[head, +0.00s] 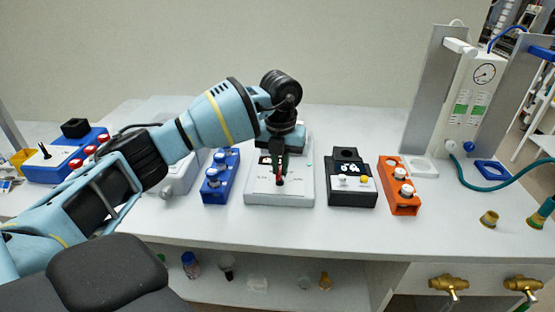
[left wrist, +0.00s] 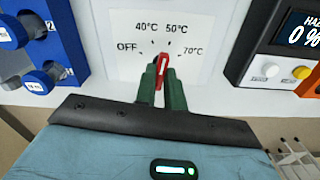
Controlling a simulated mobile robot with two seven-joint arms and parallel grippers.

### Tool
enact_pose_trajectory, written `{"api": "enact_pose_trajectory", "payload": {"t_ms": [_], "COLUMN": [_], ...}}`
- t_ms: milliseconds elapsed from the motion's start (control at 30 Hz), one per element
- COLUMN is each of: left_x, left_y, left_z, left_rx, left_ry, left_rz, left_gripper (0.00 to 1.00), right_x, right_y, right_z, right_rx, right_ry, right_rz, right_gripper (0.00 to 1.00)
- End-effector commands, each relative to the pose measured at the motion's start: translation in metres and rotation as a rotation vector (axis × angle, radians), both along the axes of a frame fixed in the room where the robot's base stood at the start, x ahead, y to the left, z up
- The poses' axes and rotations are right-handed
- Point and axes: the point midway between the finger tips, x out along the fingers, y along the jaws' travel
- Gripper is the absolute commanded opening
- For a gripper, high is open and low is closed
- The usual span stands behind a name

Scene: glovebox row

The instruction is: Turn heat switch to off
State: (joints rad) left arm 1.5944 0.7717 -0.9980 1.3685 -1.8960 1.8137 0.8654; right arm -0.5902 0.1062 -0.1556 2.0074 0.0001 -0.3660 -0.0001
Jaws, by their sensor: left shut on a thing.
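The heat switch is a small red knob (left wrist: 163,68) on a white panel (left wrist: 105,60) marked OFF, 40°C, 50°C and 70°C. Its upper end leans slightly right, roughly toward the 50°C mark; OFF is at the left of the scale. My left gripper (left wrist: 162,80) is shut on the knob, with a green finger on each side of it. In the head view my left gripper (head: 280,170) reaches down from above onto the white hot plate box (head: 262,198), and the knob shows as a small red spot between its fingers. My right gripper is not in view.
A blue block with white-topped vials (head: 216,188) stands left of the box. A black display unit (head: 350,188) and an orange vial rack (head: 394,190) stand to its right. A tall instrument with a gauge (head: 470,105) is farther right. The bench front is clear.

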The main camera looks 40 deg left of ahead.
Motion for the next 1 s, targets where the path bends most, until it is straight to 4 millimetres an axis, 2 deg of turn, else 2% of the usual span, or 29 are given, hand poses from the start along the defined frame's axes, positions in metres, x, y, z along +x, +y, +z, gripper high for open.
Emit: {"api": "enact_pose_trajectory", "payload": {"t_ms": [33, 300, 600, 1000], "left_x": [0.0, 0.0, 0.0, 0.0], "left_y": [0.0, 0.0, 0.001, 0.001], "left_z": [0.008, 0.008, 0.006, 0.003], "left_rx": [0.0, -0.002, -0.002, -0.001], "left_ry": [-0.006, -0.007, -0.007, -0.004], "left_rz": [0.042, 0.271, 0.463, 0.56], "left_gripper": [0.0, 0.0, 0.0, 0.0], "right_x": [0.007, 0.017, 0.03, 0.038], "right_y": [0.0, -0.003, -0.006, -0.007], "right_z": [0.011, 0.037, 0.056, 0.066], "right_rx": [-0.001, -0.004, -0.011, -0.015], "right_ry": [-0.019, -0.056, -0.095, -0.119], "right_rz": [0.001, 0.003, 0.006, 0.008], "right_gripper": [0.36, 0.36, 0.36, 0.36]}}
